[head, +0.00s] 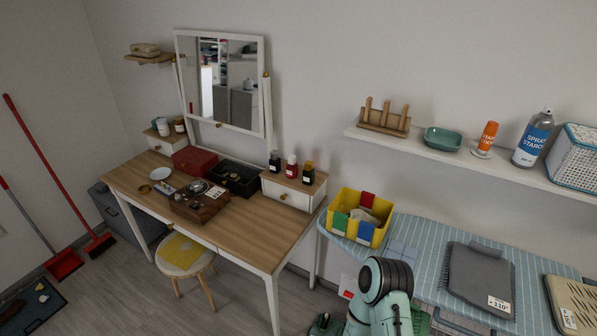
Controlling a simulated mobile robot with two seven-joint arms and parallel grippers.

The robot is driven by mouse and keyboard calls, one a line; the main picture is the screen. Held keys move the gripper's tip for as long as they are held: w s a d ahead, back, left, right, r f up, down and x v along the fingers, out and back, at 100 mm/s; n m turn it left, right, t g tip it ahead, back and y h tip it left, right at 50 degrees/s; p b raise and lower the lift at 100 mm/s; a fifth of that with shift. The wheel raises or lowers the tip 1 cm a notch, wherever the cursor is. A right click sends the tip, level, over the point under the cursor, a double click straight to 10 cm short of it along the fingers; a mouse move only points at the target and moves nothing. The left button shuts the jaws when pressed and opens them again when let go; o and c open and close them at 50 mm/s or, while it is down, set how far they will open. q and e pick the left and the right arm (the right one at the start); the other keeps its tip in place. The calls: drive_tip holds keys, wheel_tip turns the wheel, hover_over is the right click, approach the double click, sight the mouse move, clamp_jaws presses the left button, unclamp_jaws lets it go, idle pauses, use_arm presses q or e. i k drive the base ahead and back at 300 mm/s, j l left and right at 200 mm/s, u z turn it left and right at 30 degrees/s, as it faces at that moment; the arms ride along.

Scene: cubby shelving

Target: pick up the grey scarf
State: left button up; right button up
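A dark grey folded cloth, which looks like the grey scarf (478,275), lies flat on the blue striped ironing surface (430,237) at the right. A white tag sits at its lower right corner. Nothing covers it. A green and black link of one of my arms stands at the bottom, left of the scarf and apart from it in the picture. I see no fingertips of either gripper.
A yellow bin (345,228) stands left of the scarf, and a patterned tan cloth (575,303) lies to its right. A wall shelf (450,152) with a spray can (533,139) and basket hangs above. A wooden desk (253,229) and stool (184,255) are left.

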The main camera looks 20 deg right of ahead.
sight(478, 275)
drive_tip(key=k+z, duration=0.1)
drive_tip(key=z, duration=2.1)
drive_tip(key=k+l+u, duration=0.1)
drive_tip(key=l+u, duration=0.35)
drive_tip(key=j, duration=0.1)
